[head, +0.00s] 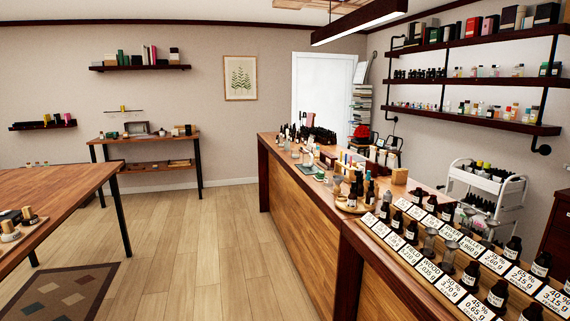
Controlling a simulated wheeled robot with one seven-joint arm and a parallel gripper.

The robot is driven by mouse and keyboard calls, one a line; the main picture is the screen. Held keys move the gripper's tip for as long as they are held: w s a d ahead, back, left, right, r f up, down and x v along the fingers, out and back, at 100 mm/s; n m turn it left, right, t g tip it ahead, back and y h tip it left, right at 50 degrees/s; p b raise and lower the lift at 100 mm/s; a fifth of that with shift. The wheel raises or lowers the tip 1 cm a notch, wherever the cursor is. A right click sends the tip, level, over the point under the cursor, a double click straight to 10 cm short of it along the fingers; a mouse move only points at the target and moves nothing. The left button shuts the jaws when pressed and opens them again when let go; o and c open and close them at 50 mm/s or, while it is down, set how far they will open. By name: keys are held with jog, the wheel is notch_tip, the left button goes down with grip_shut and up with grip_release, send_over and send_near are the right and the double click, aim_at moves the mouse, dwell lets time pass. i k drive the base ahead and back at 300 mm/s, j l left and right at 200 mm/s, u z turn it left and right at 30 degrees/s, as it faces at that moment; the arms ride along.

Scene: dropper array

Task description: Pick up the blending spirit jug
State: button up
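I cannot pick out the blending spirit jug for certain; no label in the head view reads as that name at this size. The long wooden counter (300,208) carries many small vessels. Dark dropper bottles (497,293) stand in rows at its near right end, among white cards (452,288) with percentages and gram figures. Small clear glass vessels (449,256) stand between the cards. Farther along, dark bottles (370,192) cluster near a round wooden tray, and more small bottles stand toward the far end. My gripper is not in view.
A wooden table (70,190) stands at the left, with a patterned rug (60,293) below. The wooden floor (190,260) between table and counter is clear. A white cart (487,178) stands behind the counter, under wall shelves (475,117). A small side table (150,139) is at the back.

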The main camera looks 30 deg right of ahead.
aim_at(308, 154)
jog(key=i+j+u, duration=0.1)
jog(key=i, duration=0.6)
jog(key=i+j+z, duration=0.1)
jog(key=i+z, duration=0.3)
jog(key=i+j+z, duration=0.2)
jog(key=z, duration=0.25)
jog(key=i+j+z, duration=0.25)
jog(key=z, duration=0.15)
jog(key=i+j+z, duration=0.2)
jog(key=j+z, duration=0.25)
